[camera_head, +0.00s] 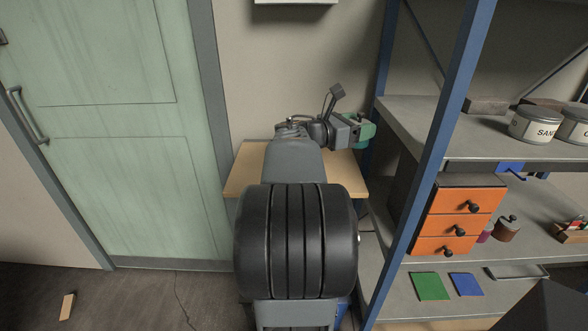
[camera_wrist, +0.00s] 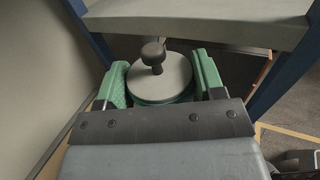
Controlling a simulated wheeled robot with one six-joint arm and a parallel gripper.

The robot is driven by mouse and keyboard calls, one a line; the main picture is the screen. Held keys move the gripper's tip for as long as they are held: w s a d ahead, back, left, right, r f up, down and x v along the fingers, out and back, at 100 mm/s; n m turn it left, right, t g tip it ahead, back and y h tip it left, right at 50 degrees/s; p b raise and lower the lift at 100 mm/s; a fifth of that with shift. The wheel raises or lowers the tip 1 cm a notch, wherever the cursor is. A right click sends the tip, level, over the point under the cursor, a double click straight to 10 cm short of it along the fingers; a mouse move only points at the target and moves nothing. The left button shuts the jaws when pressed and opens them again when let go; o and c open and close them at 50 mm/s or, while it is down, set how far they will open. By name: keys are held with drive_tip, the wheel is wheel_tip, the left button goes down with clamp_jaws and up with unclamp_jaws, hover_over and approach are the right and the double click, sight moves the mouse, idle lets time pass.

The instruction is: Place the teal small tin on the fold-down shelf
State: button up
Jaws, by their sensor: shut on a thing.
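The teal small tin, with a grey lid (camera_wrist: 176,80) and a dark round knob, stands between the green fingers of my gripper (camera_wrist: 162,78) in the wrist view. The fingers close on its sides, and its lower part is hidden. In the head view my gripper (camera_head: 358,131) is above the right end of a pale wooden board, which looks like the fold-down shelf (camera_head: 246,172). My arm covers the middle of this board. Green shows at the gripper there, but I cannot clearly separate tin from fingers.
A blue-post rack (camera_head: 437,150) stands just right of my gripper, with tins (camera_head: 533,124), an orange drawer unit (camera_head: 459,216) and other items. A green door (camera_head: 110,130) is at the left. The board's left part looks bare.

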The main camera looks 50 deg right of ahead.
drive_tip(key=shift+s+r, duration=0.15)
drive_tip(key=shift+s, duration=0.5)
drive_tip(key=shift+g, duration=0.3)
drive_tip(key=w+f, duration=0.2)
drive_tip(key=w, duration=0.2)
drive_tip(key=w+f+b, duration=0.1)
drive_tip(key=w+f, duration=0.2)
drive_tip(key=w, duration=0.1)
drive_tip(key=w+a+f+b, duration=0.1)
drive_tip(key=w+f, duration=0.2)
drive_tip(key=shift+w, duration=0.4)
drive_tip(key=shift+w+f, duration=0.55)
drive_tip(key=shift+f, duration=0.15)
drive_tip(key=shift+w+f+b, duration=0.1)
drive_tip(key=shift+f+b, duration=0.3)
drive_tip(key=shift+f, duration=1.2)
drive_tip(key=shift+f, duration=0.1)
drive_tip(key=o, duration=1)
